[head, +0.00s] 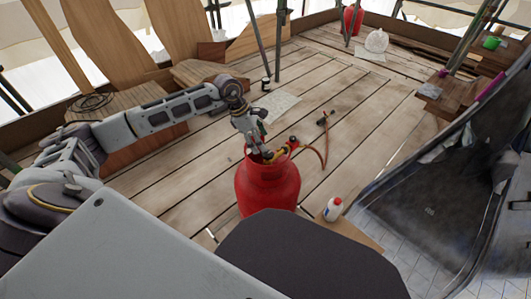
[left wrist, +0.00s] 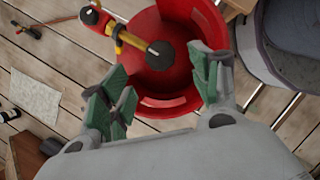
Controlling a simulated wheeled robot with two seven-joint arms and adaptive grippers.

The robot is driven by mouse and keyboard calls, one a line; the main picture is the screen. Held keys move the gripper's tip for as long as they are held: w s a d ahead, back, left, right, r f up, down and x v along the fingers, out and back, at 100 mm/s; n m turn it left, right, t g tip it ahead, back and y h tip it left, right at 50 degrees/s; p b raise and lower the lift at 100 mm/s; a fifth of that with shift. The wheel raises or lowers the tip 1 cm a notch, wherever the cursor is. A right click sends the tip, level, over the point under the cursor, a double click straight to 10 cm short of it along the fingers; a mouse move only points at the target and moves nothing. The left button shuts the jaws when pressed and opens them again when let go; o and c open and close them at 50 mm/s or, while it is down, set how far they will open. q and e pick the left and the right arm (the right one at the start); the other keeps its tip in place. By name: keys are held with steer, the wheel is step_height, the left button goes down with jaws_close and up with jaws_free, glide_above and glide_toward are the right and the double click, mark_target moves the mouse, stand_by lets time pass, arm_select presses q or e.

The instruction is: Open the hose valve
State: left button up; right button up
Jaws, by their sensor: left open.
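A red gas cylinder (head: 268,192) stands upright on the plank floor. Its open red collar (left wrist: 190,105) surrounds a brass valve (left wrist: 133,41) with a dark round knob (left wrist: 160,54) in the left wrist view. A red fitting (left wrist: 92,17) on the valve joins a reddish hose (head: 325,150) that runs to a dark torch-like tool (head: 324,118) on the floor. My left gripper (head: 256,148) is just above the collar, beside the valve. In the left wrist view its green-padded fingers (left wrist: 158,90) are spread apart with nothing between them. The knob appears beyond them. My right gripper is out of view.
A white bottle (head: 333,209) with a red cap stands right of the cylinder. A dark grey tub-like object (head: 440,200) fills the right side. Scaffold poles (head: 279,40) and wooden boards (head: 105,35) stand behind. The planks beyond the cylinder are mostly clear.

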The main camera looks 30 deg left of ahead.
mark_target(267, 153)
arm_select(q)
steer(key=b+x, duration=0.1)
steer(key=x, duration=0.3)
steer(key=shift+d+f, duration=0.1)
steer(key=shift+f, duration=0.2)
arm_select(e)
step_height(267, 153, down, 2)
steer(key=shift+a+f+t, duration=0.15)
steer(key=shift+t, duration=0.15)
arm_select(q)
steer(key=shift+b+x, duration=0.4)
steer(key=shift+x, duration=0.5)
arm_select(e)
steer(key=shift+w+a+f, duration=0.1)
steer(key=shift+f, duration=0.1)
arm_select(q)
steer(key=shift+r, duration=0.1)
steer(key=c, duration=1)
steer(key=shift+c, duration=0.2)
